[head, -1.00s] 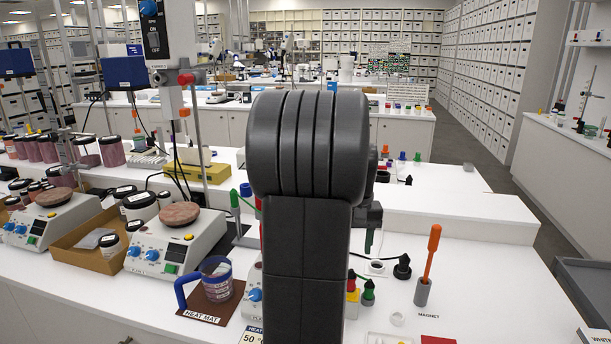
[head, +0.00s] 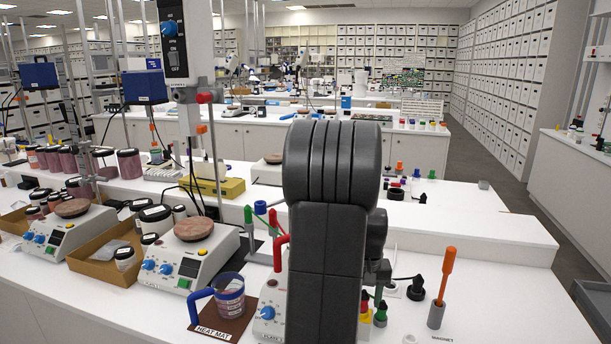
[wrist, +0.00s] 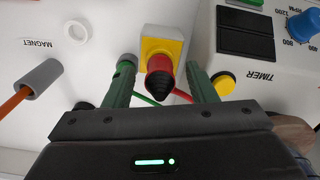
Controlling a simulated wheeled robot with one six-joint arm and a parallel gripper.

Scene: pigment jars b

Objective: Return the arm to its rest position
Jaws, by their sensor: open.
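My gripper (wrist: 161,68) is open in the wrist view, with its two dark green fingers apart. A red piece with a black tip (wrist: 160,80) shows between the fingers, in front of a yellow-and-white block (wrist: 163,42). I cannot tell whether the fingers touch it, but they do not close on it. In the head view my own arm fills the middle and hides most of the gripper. A dark part of the wrist shows just right of the arm, low over the bench front.
The timer box (wrist: 245,35) is close to the right finger. An orange-handled rod stands in a grey holder (head: 436,314) beside a black stopper (head: 416,290). A mug (head: 229,298) sits on the heat mat (head: 222,326), left of the arm. The white bench at right is mostly clear.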

